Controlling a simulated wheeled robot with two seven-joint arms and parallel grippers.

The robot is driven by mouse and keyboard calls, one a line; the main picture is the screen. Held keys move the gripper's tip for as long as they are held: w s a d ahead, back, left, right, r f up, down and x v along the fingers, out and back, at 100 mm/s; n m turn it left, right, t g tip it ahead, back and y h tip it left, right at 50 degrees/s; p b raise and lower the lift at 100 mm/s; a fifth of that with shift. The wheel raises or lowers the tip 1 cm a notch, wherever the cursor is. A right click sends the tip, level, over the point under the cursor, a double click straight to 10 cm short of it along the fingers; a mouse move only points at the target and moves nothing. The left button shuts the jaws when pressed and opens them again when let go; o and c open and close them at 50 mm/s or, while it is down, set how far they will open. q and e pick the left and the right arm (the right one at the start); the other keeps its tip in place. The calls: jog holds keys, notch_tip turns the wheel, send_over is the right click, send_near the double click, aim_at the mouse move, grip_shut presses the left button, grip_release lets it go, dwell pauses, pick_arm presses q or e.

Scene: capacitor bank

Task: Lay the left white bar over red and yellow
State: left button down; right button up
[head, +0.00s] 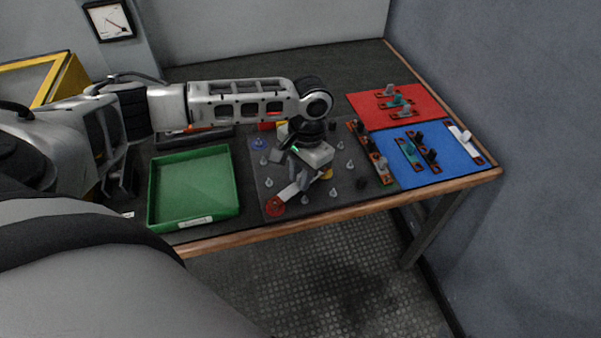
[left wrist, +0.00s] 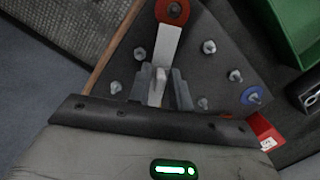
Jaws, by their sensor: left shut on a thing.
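A white bar (head: 287,193) lies low over the dark studded board, with one end at the red disc (head: 275,206). My left gripper (head: 302,181) is shut on the bar. In the left wrist view the bar (left wrist: 166,48) runs from the red disc (left wrist: 172,10) back between the fingers (left wrist: 158,88). I cannot tell whether it touches the board. A yellow patch (head: 328,173) shows just right of the gripper in the head view; the gripper partly hides it, and the bar's other end is hidden. My right gripper is not in view.
A green tray (head: 153,205) stands left of the board. A blue disc (head: 259,144) and several metal studs (head: 333,191) surround the gripper. Another white bar (head: 466,142) lies there.

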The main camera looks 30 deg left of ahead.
pick_arm(q)
jog(key=shift+f, duration=0.55)
jog(key=c, duration=1.2)
grip_release()
jog(key=shift+d, duration=0.1)
jog(key=shift+d+f, duration=0.1)
jog(key=shift+d, duration=0.05)
